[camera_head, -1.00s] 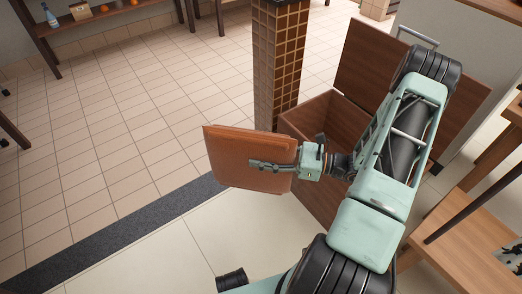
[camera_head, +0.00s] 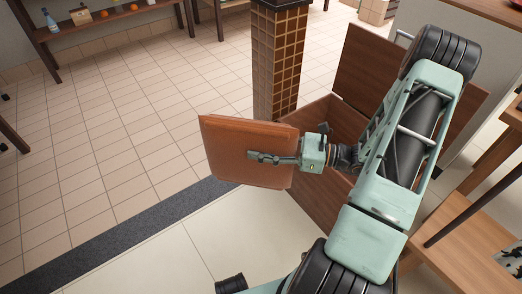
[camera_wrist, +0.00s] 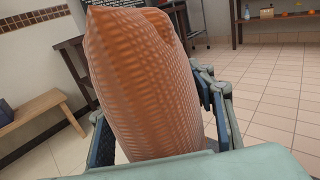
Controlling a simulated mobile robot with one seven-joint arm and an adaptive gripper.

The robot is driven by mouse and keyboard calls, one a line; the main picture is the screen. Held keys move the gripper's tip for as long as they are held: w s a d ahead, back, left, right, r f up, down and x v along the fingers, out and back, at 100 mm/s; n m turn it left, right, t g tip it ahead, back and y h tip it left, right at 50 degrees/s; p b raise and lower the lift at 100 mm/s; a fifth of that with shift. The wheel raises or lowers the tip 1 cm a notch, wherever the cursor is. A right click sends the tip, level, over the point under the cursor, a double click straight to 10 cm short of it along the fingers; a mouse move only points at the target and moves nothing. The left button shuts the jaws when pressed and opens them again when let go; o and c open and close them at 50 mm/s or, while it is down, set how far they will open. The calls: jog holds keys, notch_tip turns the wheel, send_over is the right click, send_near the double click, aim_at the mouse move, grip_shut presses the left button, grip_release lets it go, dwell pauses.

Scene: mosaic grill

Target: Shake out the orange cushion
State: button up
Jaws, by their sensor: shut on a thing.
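The orange cushion (camera_head: 240,150) is held in the air over the floor, left of the tiled pillar's base in the head view. My gripper (camera_head: 275,158) is shut on its right part, with one finger lying across the near face. In the wrist view the cushion (camera_wrist: 143,80) stands up large in the middle. The gripper's fingers (camera_wrist: 160,125) are on either side of it, and it hides much of the room behind. The far finger is hidden in the head view.
An open wooden chest (camera_head: 318,205) stands behind and below my arm, beside the tiled pillar (camera_head: 278,65). A wooden table (camera_head: 470,235) is at the right. The tiled floor (camera_head: 110,130) at left is clear.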

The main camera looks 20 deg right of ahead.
notch_tip(320, 180, down, 6)
notch_tip(320, 180, up, 7)
jog(key=shift+f, duration=0.2)
notch_tip(320, 180, down, 6)
jog(key=shift+f, duration=0.15)
